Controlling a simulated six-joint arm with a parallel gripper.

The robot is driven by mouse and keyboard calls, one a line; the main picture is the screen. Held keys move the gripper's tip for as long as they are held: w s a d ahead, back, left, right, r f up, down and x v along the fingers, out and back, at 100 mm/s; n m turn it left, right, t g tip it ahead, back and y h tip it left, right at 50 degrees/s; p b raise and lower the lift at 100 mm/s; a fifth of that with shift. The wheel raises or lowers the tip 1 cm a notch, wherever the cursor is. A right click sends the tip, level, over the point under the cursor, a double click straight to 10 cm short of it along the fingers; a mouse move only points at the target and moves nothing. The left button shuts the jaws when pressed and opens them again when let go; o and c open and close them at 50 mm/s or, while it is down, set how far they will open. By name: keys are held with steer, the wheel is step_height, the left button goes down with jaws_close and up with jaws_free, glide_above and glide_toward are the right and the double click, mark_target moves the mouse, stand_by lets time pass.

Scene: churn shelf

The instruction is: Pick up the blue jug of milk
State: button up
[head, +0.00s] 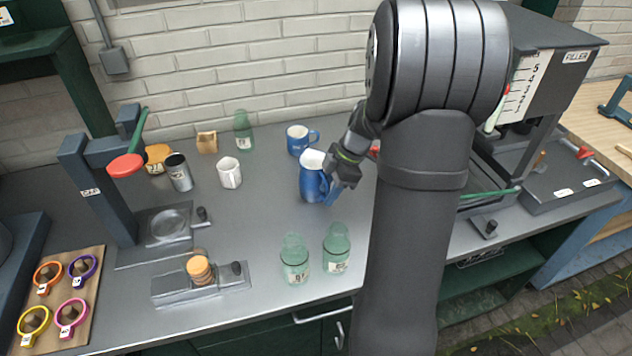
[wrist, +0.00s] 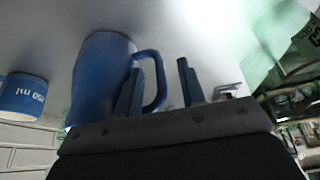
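The blue jug (head: 311,184) stands on the grey counter near its middle, with white milk showing at its top. In the wrist view the jug (wrist: 98,75) is at the left, its handle (wrist: 160,82) pointing right. My gripper (head: 343,172) is at the jug's right side in the head view. In the wrist view my gripper (wrist: 160,66) is open. One finger overlaps the handle's opening and the other is to the right of the handle, with a visible gap. The handle's outer bar appears between the fingers. Contact with the jug cannot be told.
A smaller blue mug (head: 298,140) stands behind the jug, also in the wrist view (wrist: 22,96). A white mug (head: 229,173) is to the left. Two green glass bottles (head: 295,262) (head: 337,250) stand in front. The filler (head: 540,80) is at the right.

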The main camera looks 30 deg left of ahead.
jaws_close()
steer(key=shift+r, duration=0.25)
steer(key=r, duration=0.4)
steer(key=shift+d, duration=0.35)
steer(key=d+r, duration=0.6)
steer(key=d, duration=0.5)
steer(key=shift+w+r, duration=0.25)
stand_by(1.4)
